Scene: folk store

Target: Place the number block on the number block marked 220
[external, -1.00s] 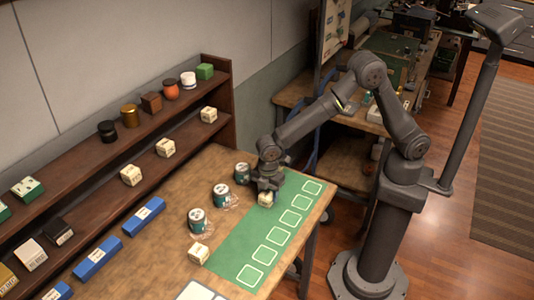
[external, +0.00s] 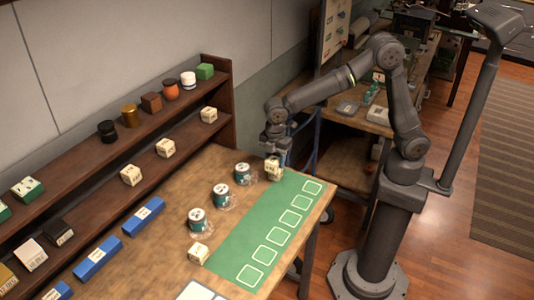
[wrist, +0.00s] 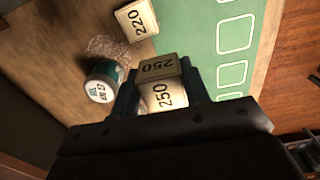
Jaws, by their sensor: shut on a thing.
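My gripper (external: 275,160) is shut on a cream number block (external: 273,168) marked 250, held above the far end of the green mat. In the wrist view the held block (wrist: 160,82) sits between the two fingers, with 250 on two faces. The number block marked 220 (wrist: 136,20) lies on the wooden table at the top of the wrist view, apart from the held block. In the external view a cream block (external: 198,253) stands at the near left edge of the mat; its number is too small to read there.
Several teal-and-white cans (external: 221,194) stand in a row on the table (external: 160,240), left of the green mat (external: 229,250) with its outlined squares. One can (wrist: 102,82) is close to my gripper. Shelves (external: 150,129) with blocks and jars line the wall.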

